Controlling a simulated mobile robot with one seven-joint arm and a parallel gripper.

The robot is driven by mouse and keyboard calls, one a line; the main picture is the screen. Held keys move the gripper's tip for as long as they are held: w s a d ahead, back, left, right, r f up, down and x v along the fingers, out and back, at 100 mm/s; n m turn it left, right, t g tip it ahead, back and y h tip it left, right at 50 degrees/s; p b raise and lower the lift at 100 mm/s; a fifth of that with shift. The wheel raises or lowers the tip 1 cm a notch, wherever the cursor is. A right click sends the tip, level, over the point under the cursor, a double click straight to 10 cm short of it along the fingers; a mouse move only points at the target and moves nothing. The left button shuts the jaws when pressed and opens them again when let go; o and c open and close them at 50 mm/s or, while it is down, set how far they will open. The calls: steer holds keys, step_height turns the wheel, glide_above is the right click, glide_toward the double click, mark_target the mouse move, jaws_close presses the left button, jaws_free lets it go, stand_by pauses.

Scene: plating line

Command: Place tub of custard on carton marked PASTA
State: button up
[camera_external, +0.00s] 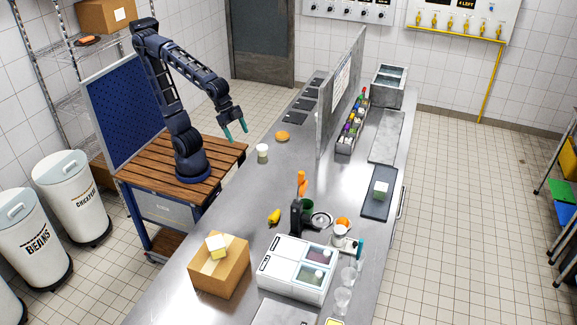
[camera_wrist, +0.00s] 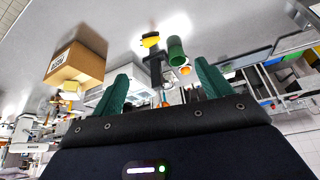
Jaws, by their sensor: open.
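A small square tub (camera_external: 218,252) with a white lid and yellowish sides, which looks like the custard, sits on top of a brown cardboard carton (camera_external: 205,279) at the counter's near left. In the wrist view, the carton (camera_wrist: 88,65) shows a dark-printed label too small to read, with the yellowish tub (camera_wrist: 71,95) against it. Another labelled carton (camera_external: 92,18) stands on the wire shelf at upper left; I cannot tell which reads PASTA. My gripper (camera_external: 237,134) is open and empty, raised in the air well behind the counter carton, touching neither it nor the tub.
A white cup (camera_external: 262,152) and an orange round item (camera_external: 282,136) stand near my gripper. A white two-lidded unit (camera_external: 290,278) is right of the carton. An upright panel (camera_external: 338,100) divides the counter.

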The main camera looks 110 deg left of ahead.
steer(key=s+a+f+n+y, duration=0.1)
steer(key=s+a+f+n, duration=0.1)
steer(key=s+a, duration=0.8)
steer(key=s+f, duration=0.1)
steer(key=s, duration=0.2)
steer(key=shift+n, duration=0.4)
